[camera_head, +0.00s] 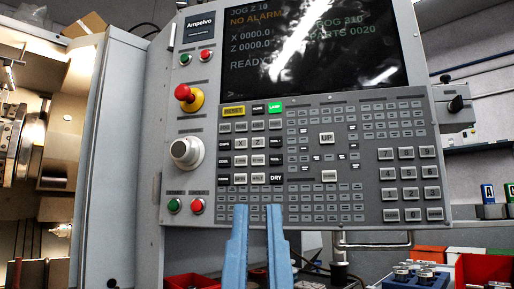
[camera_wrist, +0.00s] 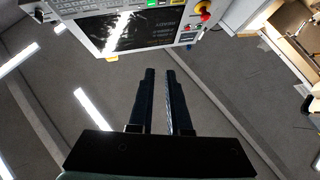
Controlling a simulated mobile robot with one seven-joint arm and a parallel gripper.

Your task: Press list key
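The control panel (camera_head: 370,215) of the machine fills the middle of the head view, with rows of grey, white and black keys below a dark screen (camera_head: 310,50). I cannot make out a key labelled list; many small labels are unreadable. My gripper (camera_head: 258,208) has two blue fingers, slightly apart and empty, pointing up in front of the panel's lower edge. They cover part of the lowest small keys; I cannot tell the distance to the panel. In the wrist view the dark fingers (camera_wrist: 160,72) show a narrow gap, with the panel's screen (camera_wrist: 135,32) beyond.
A red emergency button (camera_head: 184,93), a white dial (camera_head: 187,152) and red and green buttons line the panel's left side. A metal handle (camera_head: 372,243) hangs below it. A red bin (camera_head: 484,268) and a blue tray (camera_head: 416,277) stand lower right. The open machine chamber is left.

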